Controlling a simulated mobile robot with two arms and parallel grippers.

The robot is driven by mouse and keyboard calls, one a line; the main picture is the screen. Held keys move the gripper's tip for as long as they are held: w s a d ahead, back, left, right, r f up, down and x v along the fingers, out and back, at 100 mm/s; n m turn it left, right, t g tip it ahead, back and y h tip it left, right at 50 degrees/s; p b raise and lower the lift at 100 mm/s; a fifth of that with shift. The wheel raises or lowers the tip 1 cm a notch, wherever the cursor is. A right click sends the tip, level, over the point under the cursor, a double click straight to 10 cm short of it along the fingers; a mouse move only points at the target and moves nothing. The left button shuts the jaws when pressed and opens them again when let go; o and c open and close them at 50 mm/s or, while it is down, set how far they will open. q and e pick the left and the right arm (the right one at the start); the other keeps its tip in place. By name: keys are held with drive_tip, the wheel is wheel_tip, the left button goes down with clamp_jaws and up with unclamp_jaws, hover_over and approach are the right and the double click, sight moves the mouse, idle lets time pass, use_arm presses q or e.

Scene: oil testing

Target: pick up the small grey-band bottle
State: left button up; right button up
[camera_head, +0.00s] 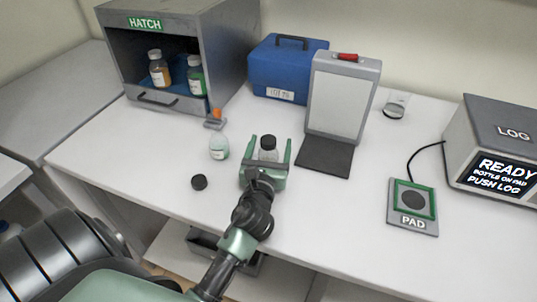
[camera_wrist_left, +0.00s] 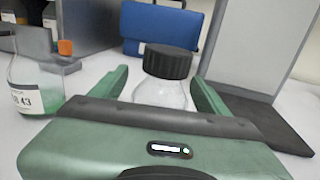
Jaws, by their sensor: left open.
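A small clear bottle with a black cap (camera_head: 268,152) stands upright on the table between the fingers of my left gripper (camera_head: 268,158). The gripper is open, with one finger on each side of the bottle. In the left wrist view the bottle (camera_wrist_left: 162,92) is centred between the spread fingers (camera_wrist_left: 163,95), with a gap on each side. Its lower part is hidden behind the gripper body, and no grey band can be made out. My right gripper is not in view.
The hatch box (camera_head: 228,60) holds two bottles. A panel stand (camera_head: 343,95), blue case (camera_head: 283,75), pad (camera_head: 413,222) and log box (camera_head: 500,130) are around.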

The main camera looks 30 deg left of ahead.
use_arm(q)
drive_tip(key=c, duration=1.2)
drive_tip(key=shift+c, duration=1.4)
drive_tip(key=shift+r, duration=0.4)
wheel_tip(320, 180, up, 31)
drive_tip(key=p, duration=2)
drive_tip(key=shift+r+p, duration=0.15)
drive_tip(key=shift+p, duration=0.2)
